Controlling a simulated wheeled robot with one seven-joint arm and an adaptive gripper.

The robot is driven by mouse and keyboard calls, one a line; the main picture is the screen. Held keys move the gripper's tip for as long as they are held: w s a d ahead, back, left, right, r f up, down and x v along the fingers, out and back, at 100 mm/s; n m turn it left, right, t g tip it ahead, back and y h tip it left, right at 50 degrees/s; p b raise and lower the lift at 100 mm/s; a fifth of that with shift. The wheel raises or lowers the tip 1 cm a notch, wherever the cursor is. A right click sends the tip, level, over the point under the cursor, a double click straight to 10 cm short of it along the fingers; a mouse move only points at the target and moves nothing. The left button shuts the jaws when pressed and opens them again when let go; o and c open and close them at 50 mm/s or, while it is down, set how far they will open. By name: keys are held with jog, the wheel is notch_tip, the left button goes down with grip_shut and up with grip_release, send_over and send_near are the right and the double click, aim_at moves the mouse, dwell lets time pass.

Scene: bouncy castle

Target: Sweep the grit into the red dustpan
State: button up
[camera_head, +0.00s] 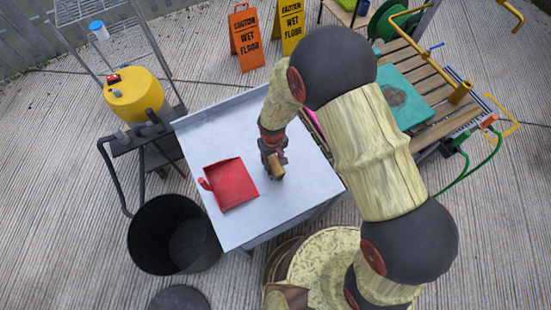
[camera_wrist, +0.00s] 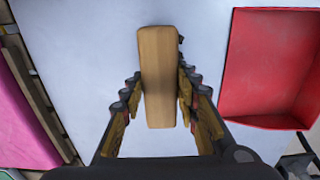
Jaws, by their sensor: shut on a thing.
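The red dustpan (camera_head: 231,184) lies on the pale grey table with its handle toward the left. In the wrist view the dustpan (camera_wrist: 268,65) is at the right, and no grit shows in its visible part. My gripper (camera_head: 273,158) is above the table, to the right of the dustpan. It is shut on a wooden block (camera_wrist: 158,75), which looks like the back of a brush. The block stands apart from the dustpan. Any bristles are hidden beneath it. I cannot make out grit in either view.
The grey table (camera_head: 205,132) has a raised back edge and bare room around the dustpan. A black bucket (camera_head: 150,235) stands at its front left. A yellow machine (camera_head: 133,93) is at the left, and a slatted bench (camera_head: 435,105) is at the right. Pink cloth (camera_wrist: 25,110) shows left.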

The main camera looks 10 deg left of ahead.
jog(key=shift+s+a, duration=0.8)
jog(key=shift+a, duration=0.35)
jog(key=shift+a, duration=0.1)
jog(key=shift+s+a, duration=0.55)
jog(key=shift+a, duration=0.25)
jog(key=shift+s+a, duration=0.55)
jog(key=shift+a, duration=0.2)
jog(key=shift+s+a, duration=0.1)
jog(key=shift+s+a, duration=0.15)
jog(key=shift+a, duration=0.1)
jog(key=shift+r, duration=0.1)
jog(key=shift+r+p, duration=1.9)
jog(key=shift+r, duration=1)
